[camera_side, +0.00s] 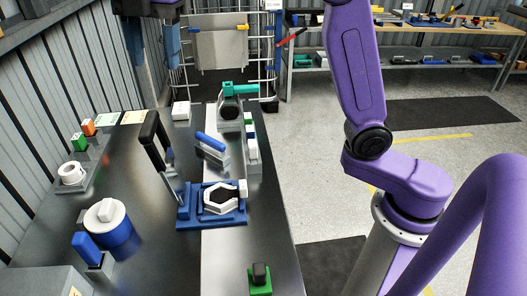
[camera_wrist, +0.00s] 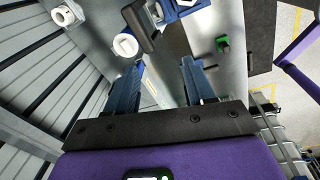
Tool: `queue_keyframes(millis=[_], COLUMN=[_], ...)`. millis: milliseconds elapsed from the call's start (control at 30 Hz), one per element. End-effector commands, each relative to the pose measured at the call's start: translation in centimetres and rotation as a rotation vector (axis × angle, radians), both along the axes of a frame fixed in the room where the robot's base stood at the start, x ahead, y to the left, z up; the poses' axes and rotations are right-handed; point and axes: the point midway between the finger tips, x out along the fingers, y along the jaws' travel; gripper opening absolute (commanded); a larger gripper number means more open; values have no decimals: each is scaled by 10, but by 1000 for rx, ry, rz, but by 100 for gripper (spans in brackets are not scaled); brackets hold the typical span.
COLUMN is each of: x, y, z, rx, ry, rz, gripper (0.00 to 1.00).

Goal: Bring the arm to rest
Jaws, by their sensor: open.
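My gripper (camera_side: 154,62) hangs at the top left of the side view, above the far end of the dark bench (camera_side: 140,200). Its two blue fingers point down and stand apart, with nothing between them. In the wrist view, the open fingers (camera_wrist: 163,66) reach up from the black palm, with bench surface showing between them. My purple arm rises at the right of the side view and leaves the top edge, so its upper links are hidden.
On the bench stand a blue fixture with a white ring (camera_side: 232,215), a black handle (camera_side: 152,143), a blue pot with a white lid (camera_side: 112,228), a teal-topped clamp (camera_side: 231,105) and a green block (camera_side: 260,283). A ribbed wall lines the left. A wire rack (camera_side: 262,60) stands behind.

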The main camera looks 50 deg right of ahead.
Motion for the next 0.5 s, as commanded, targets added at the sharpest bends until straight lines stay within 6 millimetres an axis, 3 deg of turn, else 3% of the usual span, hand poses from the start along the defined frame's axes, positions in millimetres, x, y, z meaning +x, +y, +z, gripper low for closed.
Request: queue_keyframes(millis=[267, 500], x=[-56, -115], y=[-24, -58], z=[-48, -97], rx=[4, 3], ry=[35, 58], rz=[-261, -487], gripper=[53, 53])
